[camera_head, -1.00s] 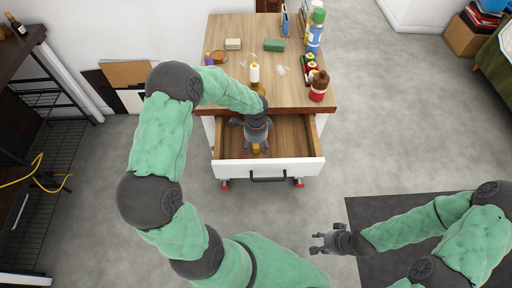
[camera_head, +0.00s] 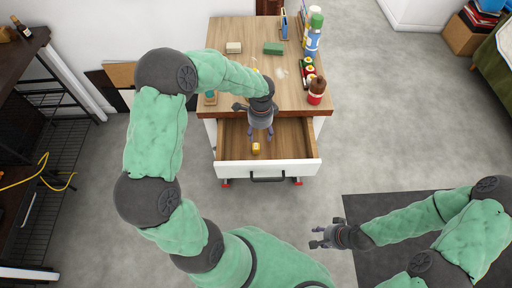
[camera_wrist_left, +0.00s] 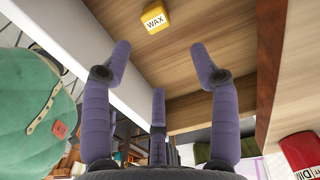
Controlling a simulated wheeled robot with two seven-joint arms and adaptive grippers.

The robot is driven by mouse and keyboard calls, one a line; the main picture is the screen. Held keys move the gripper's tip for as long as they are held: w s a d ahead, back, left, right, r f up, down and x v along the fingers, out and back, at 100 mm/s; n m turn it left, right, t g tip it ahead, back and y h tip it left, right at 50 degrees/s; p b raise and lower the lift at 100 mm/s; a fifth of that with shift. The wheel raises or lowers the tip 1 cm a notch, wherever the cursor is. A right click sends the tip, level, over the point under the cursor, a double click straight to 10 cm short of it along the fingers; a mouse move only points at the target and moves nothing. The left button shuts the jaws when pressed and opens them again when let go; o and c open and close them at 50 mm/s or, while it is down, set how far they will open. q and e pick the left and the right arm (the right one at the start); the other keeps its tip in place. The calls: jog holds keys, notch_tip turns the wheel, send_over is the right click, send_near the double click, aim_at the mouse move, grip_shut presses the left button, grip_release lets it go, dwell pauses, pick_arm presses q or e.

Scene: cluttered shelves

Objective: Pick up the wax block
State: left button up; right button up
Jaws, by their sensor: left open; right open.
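The wax block (camera_head: 256,148) is a small yellow block lying in the open drawer (camera_head: 232,144), near its front panel. In the left wrist view the wax block (camera_wrist_left: 156,15) shows a white "WAX" label at the top of the picture, beyond my fingertips. My left gripper (camera_head: 260,134) is over the drawer, just behind the block, with its fingers spread and nothing between them. Its purple fingers (camera_wrist_left: 158,75) also show apart in the left wrist view. My right gripper (camera_head: 318,238) is open and empty over the floor at the lower right.
The wooden top (camera_head: 240,30) above the drawer holds a green block (camera_head: 273,48), a pale block (camera_head: 234,47), a red bottle (camera_head: 316,92) and several other bottles. The drawer's white front (camera_head: 290,170) and side walls stand around the block.

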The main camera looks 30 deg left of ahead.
aim_at(256, 146)
pick_arm(q)
jog(key=a+p, duration=0.1)
jog(key=p, duration=0.6)
jog(key=shift+s+a+f, duration=0.1)
jog(key=shift+s+a, duration=0.15)
jog(key=shift+a, duration=0.1)
notch_tip(256, 146, down, 6)
jog(key=shift+f+b, duration=0.1)
jog(key=shift+b, duration=0.7)
jog(key=f+b, duration=0.1)
jog(key=f, duration=0.1)
jog(key=f+b, duration=0.1)
jog(key=f, duration=0.2)
jog(key=shift+s+d, duration=0.1)
jog(key=shift+d, duration=0.1)
jog(key=c, duration=1.2)
